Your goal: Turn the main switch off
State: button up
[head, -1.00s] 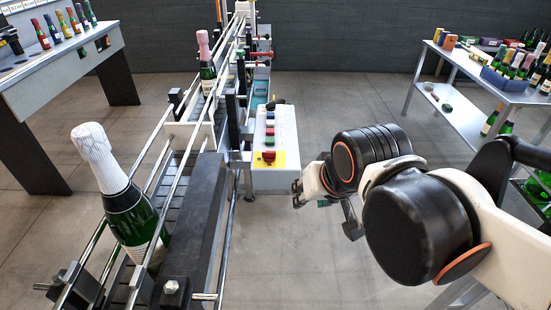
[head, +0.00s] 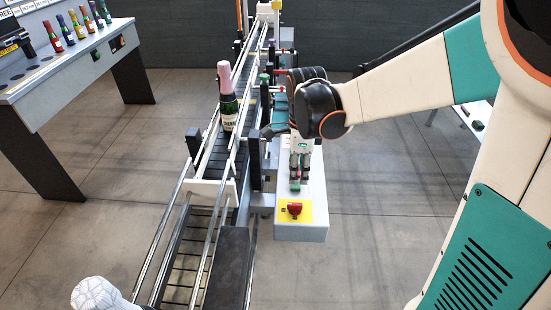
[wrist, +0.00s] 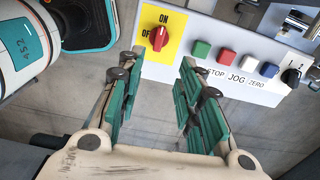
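The main switch is a red rotary knob (head: 294,208) on a yellow plate at the near end of the control box (head: 300,232). In the wrist view the knob (wrist: 159,38) sits between the ON label above and the partly hidden OFF label at its left. Its handle stands roughly upright in that picture, towards ON. My gripper (head: 297,186) hangs over the box, just beyond the knob in the head view. In the wrist view my gripper (wrist: 158,75) is open and empty, its fingers spread below the knob, apparently not touching it.
Push buttons (wrist: 225,55) in several colours and a black knob (wrist: 290,77) line the panel beside the switch. The conveyor (head: 192,240) with rails runs left of the box, carrying a pink-topped bottle (head: 228,100). A bottle table (head: 75,65) stands far left. Floor right of the box is clear.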

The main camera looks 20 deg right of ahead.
aim_at(296, 204)
notch_tip(296, 204, down, 14)
jog(key=b, duration=0.5)
jog(key=shift+c, duration=0.5)
grip_shut()
